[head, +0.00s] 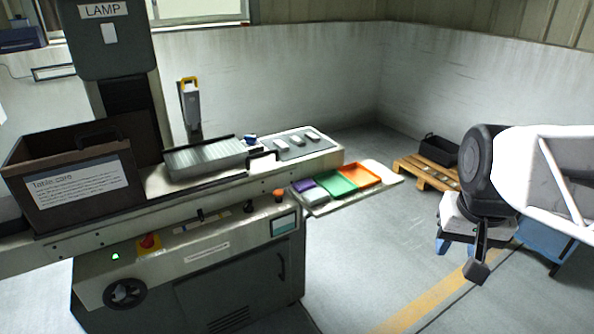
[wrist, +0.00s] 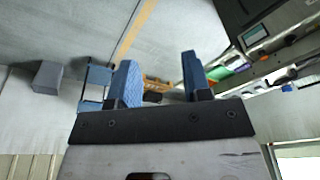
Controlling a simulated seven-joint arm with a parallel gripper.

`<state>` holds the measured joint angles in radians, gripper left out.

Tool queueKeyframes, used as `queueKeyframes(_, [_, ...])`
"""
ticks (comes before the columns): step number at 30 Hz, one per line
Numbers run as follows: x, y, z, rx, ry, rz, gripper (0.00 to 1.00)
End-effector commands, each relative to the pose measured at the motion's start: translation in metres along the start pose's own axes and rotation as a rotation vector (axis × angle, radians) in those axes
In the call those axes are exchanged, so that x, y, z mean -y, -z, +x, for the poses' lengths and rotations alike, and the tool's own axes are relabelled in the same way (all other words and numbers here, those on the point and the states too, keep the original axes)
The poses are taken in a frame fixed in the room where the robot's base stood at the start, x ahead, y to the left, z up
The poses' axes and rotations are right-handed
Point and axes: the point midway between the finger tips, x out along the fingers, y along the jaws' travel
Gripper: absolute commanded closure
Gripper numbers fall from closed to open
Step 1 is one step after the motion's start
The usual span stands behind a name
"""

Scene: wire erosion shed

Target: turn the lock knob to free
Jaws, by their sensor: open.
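The grey machine (head: 240,262) stands at left and centre in the head view. Its front has a red knob on a yellow plate (head: 148,243), a black handwheel (head: 125,293), a small black lever (head: 200,215) and an orange knob (head: 278,196). A small blue knob (head: 250,139) sits by the ribbed plate on top. No lock marking is readable, so I cannot tell which is the lock knob. My gripper (head: 458,250) is far to the right, apart from the machine. In the wrist view its blue fingers (wrist: 159,75) are apart and empty.
A dark bin (head: 75,180) labelled "Table care" stands on the machine's left end. Coloured trays (head: 338,183) lie beyond its right end. A pallet (head: 425,172) with a black crate (head: 438,151) is by the wall. The floor between machine and gripper is clear.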

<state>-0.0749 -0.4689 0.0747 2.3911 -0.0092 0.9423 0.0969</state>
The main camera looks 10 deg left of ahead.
Motion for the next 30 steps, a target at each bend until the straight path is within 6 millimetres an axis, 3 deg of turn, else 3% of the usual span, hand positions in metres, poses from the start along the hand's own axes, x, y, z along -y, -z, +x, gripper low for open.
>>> queueKeyframes(14, [0.058, 0.105, 0.01, 0.037, 0.014, -0.005, 0.55])
queueKeyframes(30, [0.146, 0.21, 0.048, 0.078, 0.022, -0.006, 0.55])
